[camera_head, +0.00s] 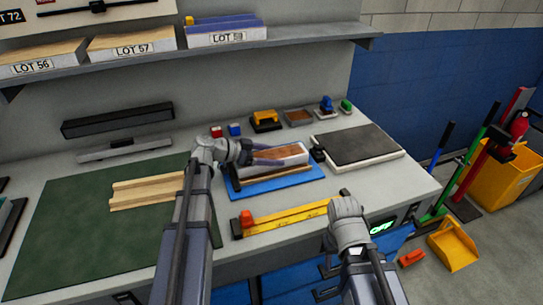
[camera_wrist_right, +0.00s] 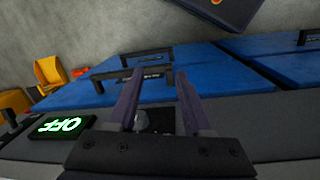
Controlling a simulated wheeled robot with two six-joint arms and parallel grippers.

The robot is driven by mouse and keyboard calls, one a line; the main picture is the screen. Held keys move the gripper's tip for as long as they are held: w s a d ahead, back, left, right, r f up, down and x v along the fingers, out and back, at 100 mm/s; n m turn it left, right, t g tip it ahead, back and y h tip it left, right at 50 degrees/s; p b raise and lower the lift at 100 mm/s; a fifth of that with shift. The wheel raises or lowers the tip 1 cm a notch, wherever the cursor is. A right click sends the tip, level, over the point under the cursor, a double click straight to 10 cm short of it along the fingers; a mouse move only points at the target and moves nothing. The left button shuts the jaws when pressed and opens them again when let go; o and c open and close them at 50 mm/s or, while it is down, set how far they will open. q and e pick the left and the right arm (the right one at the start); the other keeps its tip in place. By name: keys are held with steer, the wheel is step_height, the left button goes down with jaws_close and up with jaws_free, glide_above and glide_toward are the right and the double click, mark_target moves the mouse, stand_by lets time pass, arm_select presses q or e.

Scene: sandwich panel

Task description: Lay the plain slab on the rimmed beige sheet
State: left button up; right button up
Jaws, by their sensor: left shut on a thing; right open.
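My left gripper (camera_head: 270,154) is shut on a brown-topped block with pale sides, seemingly the plain slab (camera_head: 290,153). It is over the blue mat (camera_head: 298,178), and the gripper hides part of it. Just in front lies a narrow piece with a beige edge and dark strip, possibly the rimmed beige sheet (camera_head: 264,181), mostly covered. I cannot tell whether the slab touches it. My right gripper (camera_wrist_right: 159,76) is open and empty in the right wrist view, in front of blue drawers. In the head view its wrist hides its fingers.
Beige wooden strips (camera_head: 145,192) lie on the green mat (camera_head: 85,235). A yellow level-like bar (camera_head: 290,214) with a red block lies along the front edge. A dark-topped white slab (camera_head: 357,146) is at right. Small tools line the back. A lit OFF sign (camera_wrist_right: 62,124) is beside the drawers.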

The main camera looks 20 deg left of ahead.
arm_select(q)
steer(key=o, duration=1.2)
steer(key=shift+s+d+f, duration=0.1)
steer(key=shift+s+f, duration=0.05)
steer(key=shift+f, duration=0.05)
steer(key=shift+r, duration=0.25)
steer(key=shift+s+a+r+p, duration=0.25)
steer(key=shift+a+r+p, duration=0.3)
steer(key=shift+r+p, duration=0.35)
steer(key=p+v, duration=0.3)
steer(key=v, duration=0.6)
steer(key=shift+a+p, duration=0.2)
steer(key=shift+p, duration=0.15)
steer(key=shift+s+a+r, duration=0.1)
steer(key=shift+s+a, duration=0.3)
steer(key=shift+a, duration=0.1)
